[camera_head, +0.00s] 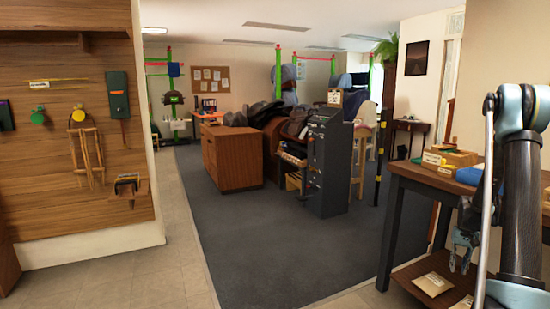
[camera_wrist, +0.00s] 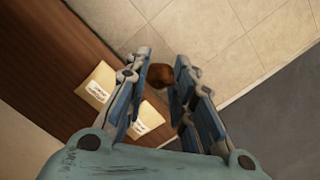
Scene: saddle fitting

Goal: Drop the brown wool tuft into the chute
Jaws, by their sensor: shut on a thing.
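The brown wool tuft (camera_wrist: 160,76) is a small dark brown lump between the fingertips of my gripper (camera_wrist: 163,84) in the wrist view. My gripper is shut on it. In the head view my gripper (camera_head: 460,265) hangs fingers down at the right, beside the dark-legged table and near its lower shelf. The tuft is too small to make out there. In the wrist view pale floor tiles lie beyond the tuft, with the wooden shelf to the left. I cannot make out a chute in either view.
The table's lower shelf (camera_head: 410,275) bears labelled packets (camera_head: 433,284), also in the wrist view (camera_wrist: 96,85). Wooden boxes (camera_head: 450,157) stand on the table top (camera_head: 412,172). A grey cabinet (camera_head: 326,165) and a wooden counter (camera_head: 232,158) stand farther back. The grey carpet (camera_head: 290,255) is clear.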

